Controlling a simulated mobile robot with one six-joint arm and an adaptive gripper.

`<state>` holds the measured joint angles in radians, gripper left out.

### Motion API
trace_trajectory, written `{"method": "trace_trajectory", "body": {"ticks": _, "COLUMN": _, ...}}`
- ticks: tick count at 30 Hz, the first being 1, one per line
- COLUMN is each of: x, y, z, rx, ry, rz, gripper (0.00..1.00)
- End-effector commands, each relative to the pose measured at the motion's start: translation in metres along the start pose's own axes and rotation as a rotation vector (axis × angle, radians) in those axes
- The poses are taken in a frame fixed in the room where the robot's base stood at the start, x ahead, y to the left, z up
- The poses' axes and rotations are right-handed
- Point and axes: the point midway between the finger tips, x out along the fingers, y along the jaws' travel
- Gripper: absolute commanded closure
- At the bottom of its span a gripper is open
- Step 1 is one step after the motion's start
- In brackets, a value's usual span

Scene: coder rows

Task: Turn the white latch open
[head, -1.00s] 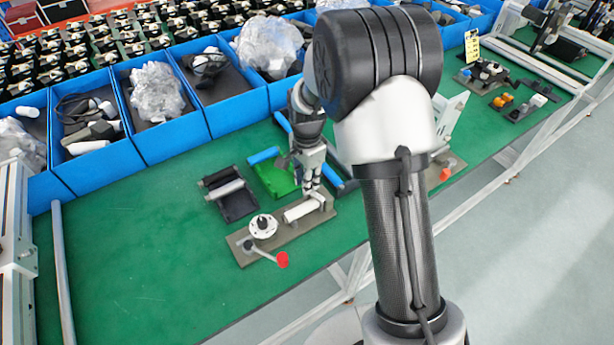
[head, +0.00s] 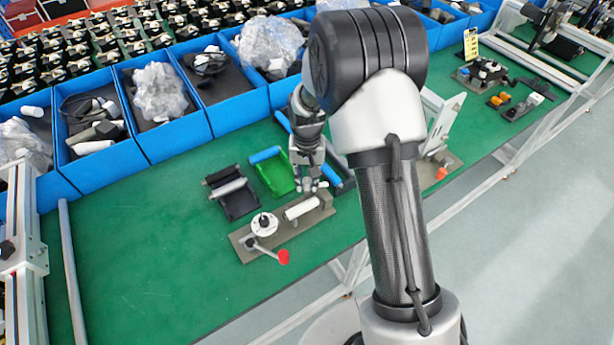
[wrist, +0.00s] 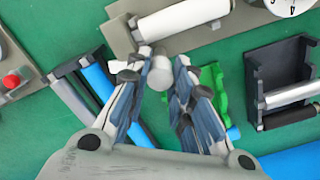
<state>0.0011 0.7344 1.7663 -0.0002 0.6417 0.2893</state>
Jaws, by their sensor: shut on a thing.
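The white latch is a white cylinder (head: 301,207) on a grey base plate (head: 285,236) near the bench's front edge. In the wrist view its white body (wrist: 185,18) lies across the top, with a short white stub (wrist: 160,72) near its left end. My gripper (head: 313,187) points down at the right end of the plate. In the wrist view my gripper (wrist: 157,70) has its fingertips on both sides of the stub and is shut on it. Whether the stub is joined to the white body is hard to tell.
A dial and red-knobbed lever (head: 283,257) are left on the same plate. A black holder (head: 238,203) and a green holder (head: 275,177) stand just behind. Blue bins (head: 170,142) line the back.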

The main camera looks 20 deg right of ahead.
Motion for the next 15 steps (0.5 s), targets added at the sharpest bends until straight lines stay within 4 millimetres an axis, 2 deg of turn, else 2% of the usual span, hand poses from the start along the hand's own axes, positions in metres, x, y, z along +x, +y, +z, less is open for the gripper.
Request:
{"method": "trace_trajectory", "body": {"ticks": 6, "x": -0.0013, "y": -0.0001, "z": -0.0012, "rx": -0.168, "ry": 0.003, "rz": 0.000, "gripper": 1.00}}
{"method": "trace_trajectory", "body": {"ticks": 15, "x": -0.0009, "y": -0.0004, "z": -0.0014, "rx": -0.317, "ry": 0.004, "rz": 0.000, "gripper": 1.00}}
